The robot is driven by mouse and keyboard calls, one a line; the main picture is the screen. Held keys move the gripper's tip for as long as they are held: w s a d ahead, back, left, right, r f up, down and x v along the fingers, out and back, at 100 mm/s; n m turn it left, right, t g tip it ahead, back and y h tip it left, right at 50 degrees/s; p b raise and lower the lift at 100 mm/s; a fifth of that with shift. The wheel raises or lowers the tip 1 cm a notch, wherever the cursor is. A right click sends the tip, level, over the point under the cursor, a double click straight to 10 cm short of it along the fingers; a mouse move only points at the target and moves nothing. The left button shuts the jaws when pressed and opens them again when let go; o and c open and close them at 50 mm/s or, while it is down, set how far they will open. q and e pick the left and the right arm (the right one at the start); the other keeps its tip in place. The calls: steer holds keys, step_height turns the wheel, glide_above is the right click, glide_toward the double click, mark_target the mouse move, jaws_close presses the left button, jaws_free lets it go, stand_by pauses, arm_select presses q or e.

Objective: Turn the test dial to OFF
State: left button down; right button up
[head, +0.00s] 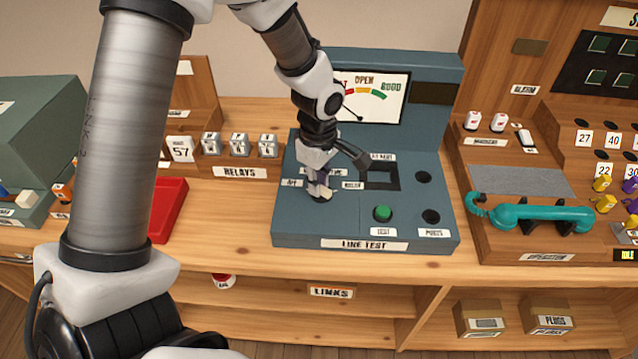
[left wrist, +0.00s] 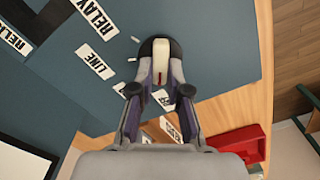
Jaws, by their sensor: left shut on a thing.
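The test dial (left wrist: 161,62) shows in the left wrist view as a dark rounded knob with a cream bar along its middle. It sits on the blue-grey LINE TEST unit (head: 290,221), on the left part of its top. My left gripper (head: 320,192) comes down over the dial from above and is shut on it. In the left wrist view, its fingers (left wrist: 160,82) lie along both sides of the dial. White labels surround the dial; LINE (left wrist: 95,62) and RELAY (left wrist: 96,19) are readable there. My right gripper is out of view.
A green TEST button (head: 383,213) and dark sockets (head: 431,216) are right of the dial. The meter (head: 385,96) stands behind. A teal handset (head: 535,216) lies to the right, and a red tray (head: 168,208) to the left. Numbered relays (head: 239,145) stand behind left.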

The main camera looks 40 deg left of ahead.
arm_select(q)
steer(key=shift+s+f+n+b, duration=0.15)
steer(key=shift+n+b, duration=0.2)
steer(key=shift+n, duration=0.65)
steer(key=c, duration=1.1)
jaws_free()
steer(key=shift+c, duration=0.2)
step_height(320, 180, up, 12)
